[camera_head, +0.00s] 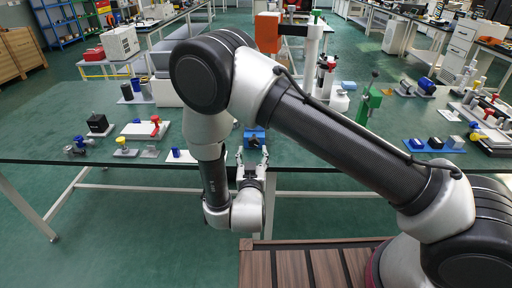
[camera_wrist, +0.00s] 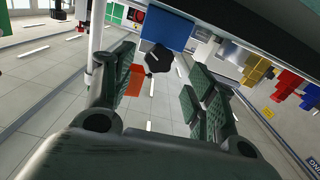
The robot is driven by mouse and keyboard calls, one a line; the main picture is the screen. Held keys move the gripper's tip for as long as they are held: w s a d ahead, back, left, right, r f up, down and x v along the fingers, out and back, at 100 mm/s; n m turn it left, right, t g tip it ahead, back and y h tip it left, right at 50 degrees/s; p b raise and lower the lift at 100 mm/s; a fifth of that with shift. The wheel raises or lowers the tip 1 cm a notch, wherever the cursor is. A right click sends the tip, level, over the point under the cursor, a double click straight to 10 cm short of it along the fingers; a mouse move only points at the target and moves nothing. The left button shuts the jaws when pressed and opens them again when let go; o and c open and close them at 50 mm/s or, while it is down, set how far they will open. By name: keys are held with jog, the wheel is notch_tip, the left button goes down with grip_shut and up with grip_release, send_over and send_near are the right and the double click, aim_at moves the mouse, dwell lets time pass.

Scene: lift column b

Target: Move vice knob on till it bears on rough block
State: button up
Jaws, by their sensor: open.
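A black lobed knob (camera_wrist: 158,58) shows in the wrist view, just beside a blue body (camera_wrist: 167,28) that looks like the vice. The blue body also shows in the head view (camera_head: 254,136), at the front edge of the green table. My gripper (camera_head: 253,164) is just in front of it. In the wrist view my gripper (camera_wrist: 162,82) is open, one finger on either side of the knob, with gaps showing. I cannot tell the rough block or the vice's gap; the blue body and my gripper may hide them.
An orange piece (camera_wrist: 135,80) shows beside the left finger; its distance is unclear. On the table (camera_head: 90,160), a yellow-knobbed fixture (camera_head: 124,146) and a red-handled one (camera_head: 155,126) stand to the left. A green fixture (camera_head: 369,100) stands to the right. Floor space lies before the edge.

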aim_at(254, 144)
jog(key=w, duration=0.7)
jog(key=shift+w+d, duration=0.1)
jog(key=shift+d, duration=0.05)
jog(key=c, duration=1)
